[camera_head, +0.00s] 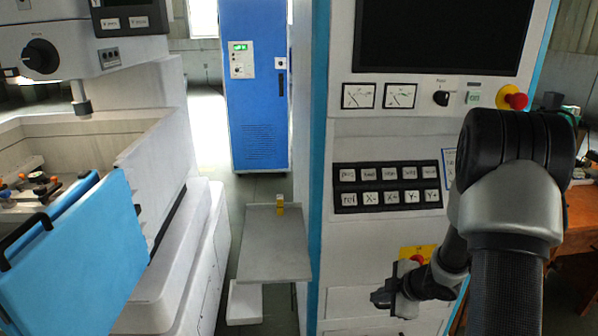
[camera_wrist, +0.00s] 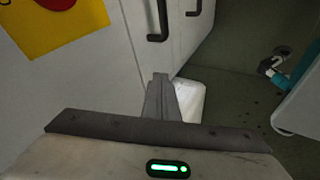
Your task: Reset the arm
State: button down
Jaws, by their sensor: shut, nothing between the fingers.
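My arm rises at the right of the head view and bends down in front of the control cabinet (camera_head: 345,240). My gripper (camera_head: 378,298) is low in front of the cabinet's lower part, pointing left. In the wrist view my gripper (camera_wrist: 160,78) has its fingers together, with nothing between them. It is apart from the cabinet front, which shows beside it with dark handles (camera_wrist: 163,20).
The erosion machine's blue door (camera_head: 75,255) is at the left. A red emergency button (camera_head: 513,97) sits on the panel. A blue cabinet (camera_head: 255,85) is behind. Floor is free between.

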jog(key=d+r+m+t+h+p, duration=0.1)
jog(key=d+r+m+h, duration=0.15)
jog(key=r, duration=0.75)
jog(key=d+r+m+t+h+p, duration=0.1)
jog(key=r+m+h, duration=0.15)
jog(key=r, duration=0.75)
jog(key=s+a+r+m+g+h+p, duration=0.1)
jog(key=s+r+m, duration=0.25)
jog(key=r, duration=0.25)
jog(key=s+a+r+m+h+p, duration=0.1)
jog(key=s+r+m+p, duration=0.1)
jog(key=s+r, duration=0.3)
jog(key=s+a+r+m+g+y+p, duration=0.1)
jog(key=s+a+r+m+y, duration=0.1)
jog(key=s+a, duration=0.3)
jog(key=s+a+r+m+y+p, duration=0.1)
jog(key=s+a+r+m, duration=0.2)
jog(key=s, duration=0.8)
jog(key=a+r, duration=0.2)
jog(key=a, duration=0.1)
jog(key=shift+s+r+g+y, duration=0.15)
jog(key=shift+s+g+y, duration=0.25)
jog(key=shift+d+m, duration=0.1)
jog(key=shift+m, duration=0.15)
